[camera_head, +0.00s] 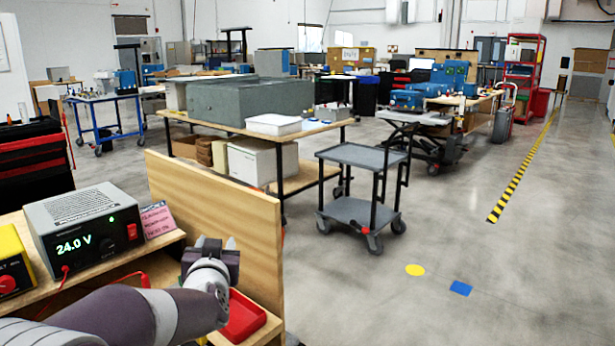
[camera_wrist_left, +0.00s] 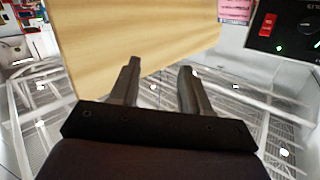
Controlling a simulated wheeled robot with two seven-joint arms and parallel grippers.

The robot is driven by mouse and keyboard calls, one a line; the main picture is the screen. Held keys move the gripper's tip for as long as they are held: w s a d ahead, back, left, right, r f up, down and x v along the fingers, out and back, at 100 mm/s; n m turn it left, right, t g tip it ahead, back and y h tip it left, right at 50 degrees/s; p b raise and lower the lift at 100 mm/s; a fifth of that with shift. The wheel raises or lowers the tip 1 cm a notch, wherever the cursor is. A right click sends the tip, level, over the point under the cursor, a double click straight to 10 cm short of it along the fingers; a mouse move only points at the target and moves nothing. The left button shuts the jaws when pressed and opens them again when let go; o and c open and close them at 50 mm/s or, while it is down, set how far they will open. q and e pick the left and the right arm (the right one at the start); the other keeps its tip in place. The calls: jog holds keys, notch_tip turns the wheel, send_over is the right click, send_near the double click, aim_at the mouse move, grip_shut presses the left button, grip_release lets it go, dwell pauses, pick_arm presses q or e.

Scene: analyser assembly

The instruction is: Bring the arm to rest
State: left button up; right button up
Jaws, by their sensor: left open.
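My left arm comes in from the lower left in the head view. Its left gripper (camera_head: 216,243) is raised over the workbench, in front of the upright wooden panel (camera_head: 215,210) and to the right of the power supply. In the left wrist view the two fingers of this gripper (camera_wrist_left: 159,68) stand apart with nothing between them. The wooden panel (camera_wrist_left: 120,35) shows behind the fingertips there. My right gripper is in neither view.
A grey power supply (camera_head: 85,225) reading 24.0 V stands left of the gripper. It also shows in the wrist view (camera_wrist_left: 290,22). A red tray (camera_head: 243,318) lies below the gripper. A grey cart (camera_head: 362,157) stands beyond the panel. Floor to the right is largely clear.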

pick_arm(q)
jog(key=s+a+f+g+h, duration=0.1)
jog(key=s+f+g, duration=0.6)
jog(key=s+f, duration=0.6)
jog(key=s+f+g+h, duration=0.2)
jog(key=s+f+g, duration=0.5)
jog(key=s+f, duration=0.6)
jog(key=s+f+g+b, duration=0.1)
jog(key=s+f+b, duration=0.2)
jog(key=f+b, duration=0.7)
notch_tip(320, 180, up, 37)
jog(key=p, duration=3.5)
jog(key=shift+s+d, duration=0.15)
jog(key=shift+s, duration=0.1)
